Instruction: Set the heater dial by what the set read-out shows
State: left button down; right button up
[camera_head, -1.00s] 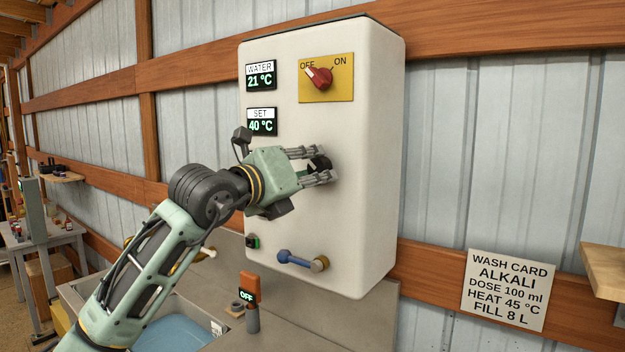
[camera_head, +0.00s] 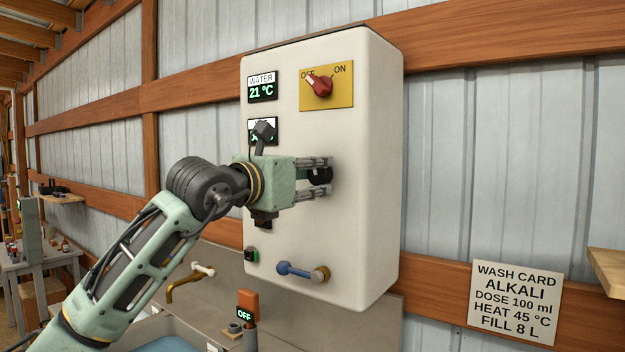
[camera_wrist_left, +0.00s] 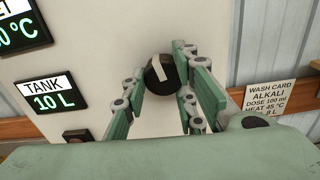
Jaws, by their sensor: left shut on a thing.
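The black heater dial (camera_head: 320,175) with a white pointer mark sits on the white heater box (camera_head: 365,120). My left gripper (camera_head: 324,178) is shut on the dial; in the left wrist view the dial (camera_wrist_left: 161,74) lies between the fingers, its pointer close to upright. The set read-out (camera_head: 256,128) is mostly covered by part of my gripper in the head view. In the left wrist view the set read-out (camera_wrist_left: 22,30) is cut off and shows "0 °C". The wash card (camera_head: 514,302) reads "HEAT 45 °C". My right gripper is out of view.
Above the dial, a red switch (camera_head: 321,87) points to OFF, and the water read-out (camera_head: 262,88) shows 21 °C. A tank read-out (camera_wrist_left: 52,95) shows 10 L. Below are a blue-handled lever (camera_head: 296,269), a brass tap (camera_head: 185,283) and a basin.

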pick_arm(q)
jog(key=shift+w+a+f, duration=0.1)
jog(key=shift+a, duration=0.05)
jog(key=c, duration=1.8)
grip_release()
jog(key=shift+o, duration=1.3)
jog(key=shift+a, duration=0.1)
jog(key=v, duration=1.2)
